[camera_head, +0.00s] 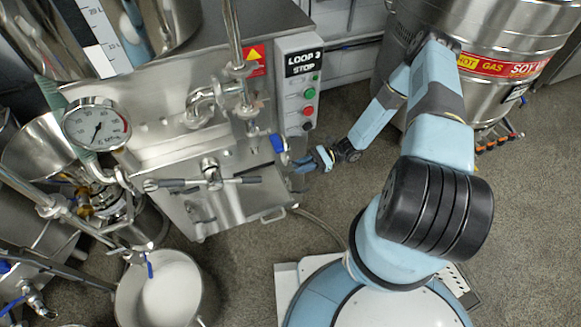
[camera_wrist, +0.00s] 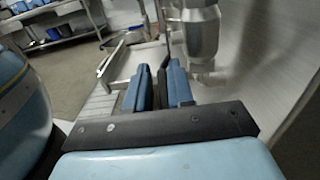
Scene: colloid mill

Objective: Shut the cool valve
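A valve with a blue handle (camera_head: 277,143) sits on the right side of the steel machine, just left of the control box; no label shows which valve is the cool one. My gripper (camera_head: 303,164) is just right of and below this handle, apart from it as far as I can see. A metal pipe fitting (camera_wrist: 197,35) is beyond the right finger there. The blue handle cannot be made out in the wrist view.
The control box (camera_head: 300,85) with green and red buttons stands just above my gripper. A steel tank (camera_head: 500,25) is at the upper right. A hinged cover with a cross handle (camera_head: 210,174) is left of the valve.

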